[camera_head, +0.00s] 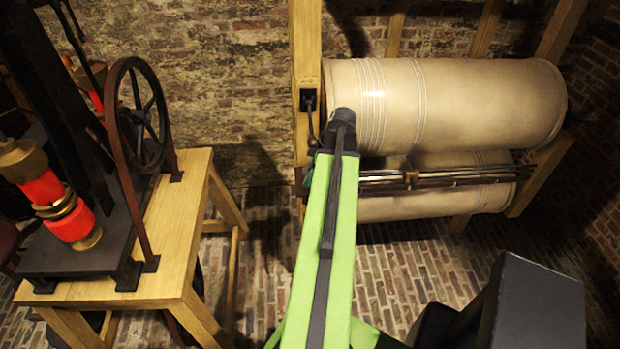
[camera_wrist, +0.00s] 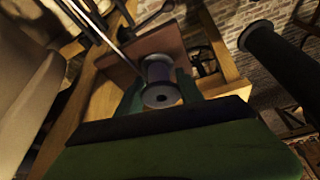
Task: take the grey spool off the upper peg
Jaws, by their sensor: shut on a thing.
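The grey spool (camera_wrist: 159,97) is in the middle of the wrist view, its round end with a dark centre hole facing the camera. My gripper (camera_wrist: 160,78) has one green finger on each side of the spool and is shut on it. Behind the spool is a reddish-brown board (camera_wrist: 160,45) on a wooden frame. The upper peg cannot be made out, so I cannot tell whether the spool is still around it. In the head view my green arm reaches toward the wooden post (camera_head: 306,60), and the spool is hidden there.
Large cream rollers (camera_head: 470,105) lie right of the post, with thin dark rods (camera_head: 440,180) between them. A wooden table (camera_head: 175,240) with a spoked wheel (camera_head: 138,115) stands at left. Brick floor (camera_head: 430,270) is open between. A dark flanged cylinder (camera_wrist: 285,70) is at right in the wrist view.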

